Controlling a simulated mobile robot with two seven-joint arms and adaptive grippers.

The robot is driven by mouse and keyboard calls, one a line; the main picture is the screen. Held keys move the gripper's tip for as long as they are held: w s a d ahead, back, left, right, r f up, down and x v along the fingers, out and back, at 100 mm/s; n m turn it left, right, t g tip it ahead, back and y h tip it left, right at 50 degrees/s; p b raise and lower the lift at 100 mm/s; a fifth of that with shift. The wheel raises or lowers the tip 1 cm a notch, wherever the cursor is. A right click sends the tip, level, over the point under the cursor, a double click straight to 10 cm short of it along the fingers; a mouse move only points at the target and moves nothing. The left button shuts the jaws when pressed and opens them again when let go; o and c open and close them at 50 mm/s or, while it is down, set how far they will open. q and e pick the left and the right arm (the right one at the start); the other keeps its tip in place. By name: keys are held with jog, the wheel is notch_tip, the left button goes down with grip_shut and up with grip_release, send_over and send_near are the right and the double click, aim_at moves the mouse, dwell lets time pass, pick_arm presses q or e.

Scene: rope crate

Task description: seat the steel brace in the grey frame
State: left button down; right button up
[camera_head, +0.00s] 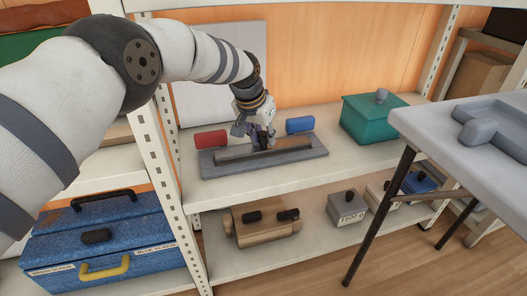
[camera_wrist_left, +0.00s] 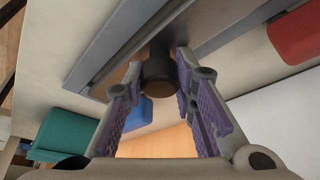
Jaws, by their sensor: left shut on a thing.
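The grey frame (camera_head: 262,164) lies on the upper shelf, a long shallow rectangle with a raised rim. The steel brace (camera_head: 236,151) is a shiny bar with a dark knob, lying lengthwise along the frame's opening. I cannot tell whether it is fully down in it. My left gripper (camera_head: 264,142) is over the middle of the frame, shut on the brace's dark knob. In the left wrist view the knob (camera_wrist_left: 159,75) is between the two fingers, with the brace (camera_wrist_left: 222,22) and the frame rim (camera_wrist_left: 108,48) behind it. My right gripper is not in view.
A red block (camera_head: 210,139) and a blue block (camera_head: 300,125) stand behind the frame. A teal lidded box (camera_head: 370,120) is to its right. A white panel stands at the back. A shelf post (camera_head: 170,165) rises at left; a grey table (camera_head: 440,125) is at right.

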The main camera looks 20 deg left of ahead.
pick_arm(q)
jog(key=shift+f+b, duration=0.35)
jog(key=shift+f, duration=0.55)
dwell(1.2)
jog(key=c, duration=1.2)
grip_release()
jog(key=shift+c, duration=0.2)
jog(key=shift+s+r, duration=0.15)
jog(key=shift+r, duration=0.15)
jog(key=s, duration=0.4)
jog(key=s+a, duration=0.1)
jog(key=s, duration=0.3)
jog(key=s+a, duration=0.1)
jog(key=s, duration=0.3)
jog(key=shift+a+r, duration=0.2)
